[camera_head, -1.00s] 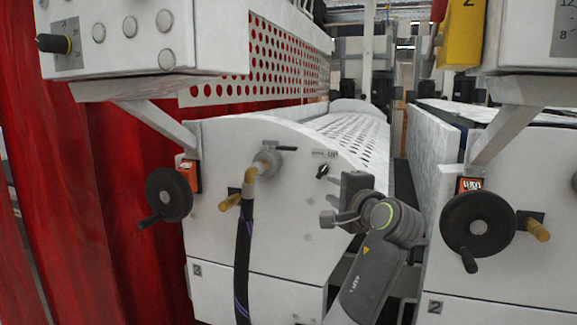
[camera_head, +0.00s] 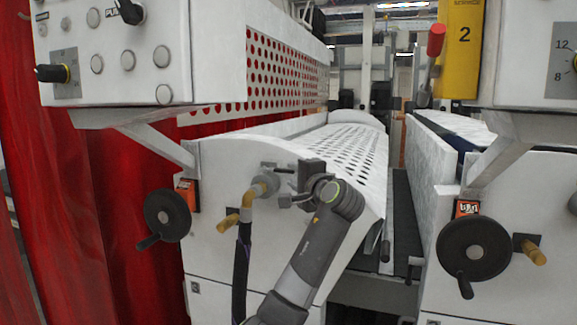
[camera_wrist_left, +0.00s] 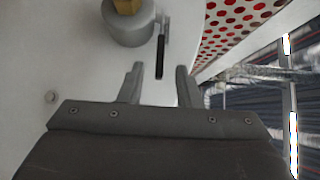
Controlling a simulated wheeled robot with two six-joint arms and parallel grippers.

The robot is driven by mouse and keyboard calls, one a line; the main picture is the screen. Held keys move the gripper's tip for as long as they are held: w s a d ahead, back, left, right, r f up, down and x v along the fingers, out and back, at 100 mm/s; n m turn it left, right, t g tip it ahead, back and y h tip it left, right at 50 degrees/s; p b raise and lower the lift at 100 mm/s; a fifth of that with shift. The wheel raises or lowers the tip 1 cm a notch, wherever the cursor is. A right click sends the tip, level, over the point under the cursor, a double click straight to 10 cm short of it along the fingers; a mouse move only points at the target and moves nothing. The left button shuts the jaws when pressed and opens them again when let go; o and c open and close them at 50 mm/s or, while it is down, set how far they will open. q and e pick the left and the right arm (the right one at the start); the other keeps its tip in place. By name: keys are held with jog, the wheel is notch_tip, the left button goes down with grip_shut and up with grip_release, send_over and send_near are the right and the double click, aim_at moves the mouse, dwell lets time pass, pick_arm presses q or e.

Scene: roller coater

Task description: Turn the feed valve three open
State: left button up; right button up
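The feed valve (camera_head: 264,186) sits on the white end panel of the left unit, a grey round body with a brass elbow and a dark hose hanging below. Its black lever (camera_wrist_left: 161,55) shows in the wrist view, to the right of the grey valve body (camera_wrist_left: 130,28). My left gripper (camera_head: 282,184) is beside the valve in the head view, its fingers pointing at the lever and partly hiding it. In the wrist view the left gripper (camera_wrist_left: 159,72) is open, with the lever's near end between or just ahead of the fingertips; contact cannot be told. My right gripper is not in view.
A black handwheel (camera_head: 167,215) is left of the valve, and another handwheel (camera_head: 473,250) is on the right unit. A perforated guard (camera_head: 352,150) covers the rollers behind my arm. A control box (camera_head: 115,55) overhangs at upper left. A dark gap separates the units.

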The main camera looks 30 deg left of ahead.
aim_at(288, 172)
pick_arm(q)
jog(key=shift+p+x, duration=0.45)
jog(key=shift+x, duration=1.45)
grip_shut()
